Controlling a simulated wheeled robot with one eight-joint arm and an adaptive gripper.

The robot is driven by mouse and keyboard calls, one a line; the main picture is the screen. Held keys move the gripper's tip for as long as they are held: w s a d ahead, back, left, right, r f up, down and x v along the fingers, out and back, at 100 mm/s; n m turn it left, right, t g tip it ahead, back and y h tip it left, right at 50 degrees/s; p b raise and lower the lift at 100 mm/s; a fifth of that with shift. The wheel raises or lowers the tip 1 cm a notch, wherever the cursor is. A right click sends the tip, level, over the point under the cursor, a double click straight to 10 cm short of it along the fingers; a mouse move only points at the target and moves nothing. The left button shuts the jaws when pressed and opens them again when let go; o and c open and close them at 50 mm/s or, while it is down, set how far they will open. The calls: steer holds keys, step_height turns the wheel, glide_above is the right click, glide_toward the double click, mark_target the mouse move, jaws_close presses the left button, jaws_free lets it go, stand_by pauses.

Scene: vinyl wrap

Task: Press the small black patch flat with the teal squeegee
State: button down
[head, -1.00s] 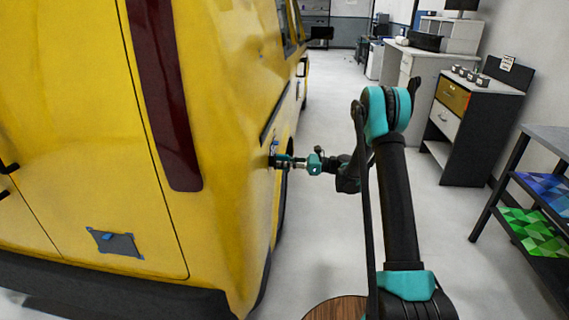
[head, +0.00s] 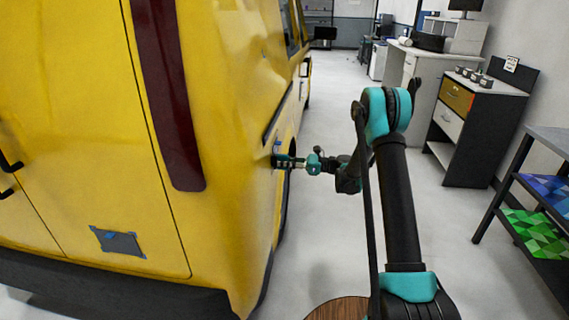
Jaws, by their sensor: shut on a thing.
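A larger dark grey patch (head: 120,243) with blue corner pieces is on the rear door, away from my gripper.
The dark bumper (head: 130,290) runs along the van's rear. A drawer cabinet (head: 470,130) and a shelf rack with coloured sheets (head: 535,232) stand at the right.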

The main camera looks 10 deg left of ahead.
steer(key=shift+w, duration=1.05)
steer(key=shift+w, duration=0.15)
steer(key=shift+w+r, duration=0.1)
steer(key=shift+w, duration=0.9)
steer(key=shift+w, duration=1.1)
steer(key=shift+w, duration=0.1)
steer(key=shift+w+d, duration=0.1)
steer(key=shift+w, duration=0.9)
